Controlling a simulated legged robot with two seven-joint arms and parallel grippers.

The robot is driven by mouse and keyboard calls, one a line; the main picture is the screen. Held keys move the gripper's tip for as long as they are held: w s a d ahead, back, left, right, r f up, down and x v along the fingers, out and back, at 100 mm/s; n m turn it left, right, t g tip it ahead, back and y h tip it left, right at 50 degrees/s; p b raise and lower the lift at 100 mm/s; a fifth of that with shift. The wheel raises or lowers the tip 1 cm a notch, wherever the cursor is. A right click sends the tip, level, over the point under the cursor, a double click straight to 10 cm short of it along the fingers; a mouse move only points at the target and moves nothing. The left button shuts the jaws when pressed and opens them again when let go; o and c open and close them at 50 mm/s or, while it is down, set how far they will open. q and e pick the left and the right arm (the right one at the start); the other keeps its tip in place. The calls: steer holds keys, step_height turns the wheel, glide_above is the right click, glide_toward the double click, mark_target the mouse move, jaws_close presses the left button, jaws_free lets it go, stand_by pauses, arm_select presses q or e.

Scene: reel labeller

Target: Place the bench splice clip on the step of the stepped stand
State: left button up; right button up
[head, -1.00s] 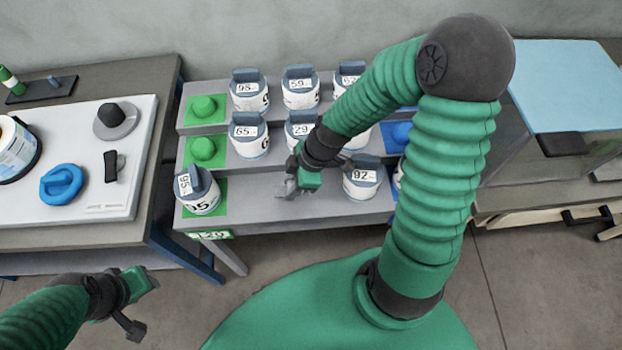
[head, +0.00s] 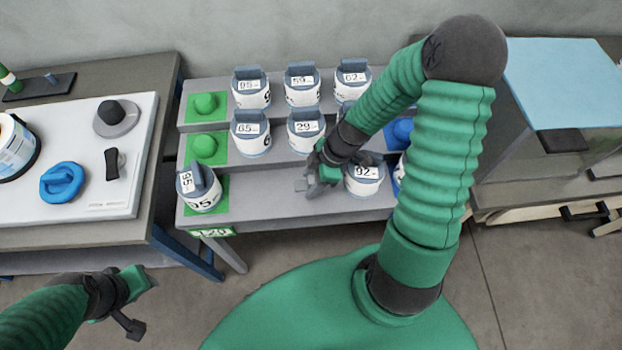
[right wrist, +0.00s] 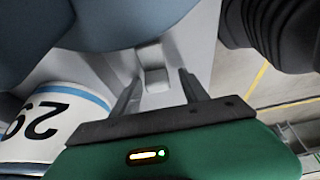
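The stepped stand (head: 270,208) stands ahead in the head view, with reels on its grey steps. My right gripper (head: 312,187) is over the lowest step, just left of the reel marked 92. In the right wrist view its two fingers (right wrist: 158,88) are apart. A small pale grey piece (right wrist: 153,72) shows between and beyond them; I cannot tell whether it is the splice clip. A small black clip-like piece (head: 111,163) lies on the white bench board at left. My left gripper (head: 138,298) hangs at the lower left, away from everything; its fingers are unclear.
The reel 92 (head: 364,181) is close beside my right gripper. The reel 95 (head: 199,195) sits at the step's left end, with bare step between. A blue-topped case (head: 560,85) stands at right.

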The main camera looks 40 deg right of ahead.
steer(key=shift+r, duration=0.1)
steer(key=p+v, duration=0.2)
steer(key=v, duration=1)
steer(key=a+m+h, duration=0.3)
steer(key=a+m, duration=0.7)
steer(key=m, duration=0.1)
steer(key=shift+s+a+r+m+h, duration=0.2)
steer(key=shift+s+a+m+h, duration=0.05)
steer(key=shift+s+m+h, duration=0.2)
steer(key=shift+a, duration=0.2)
steer(key=shift+d, duration=0.1)
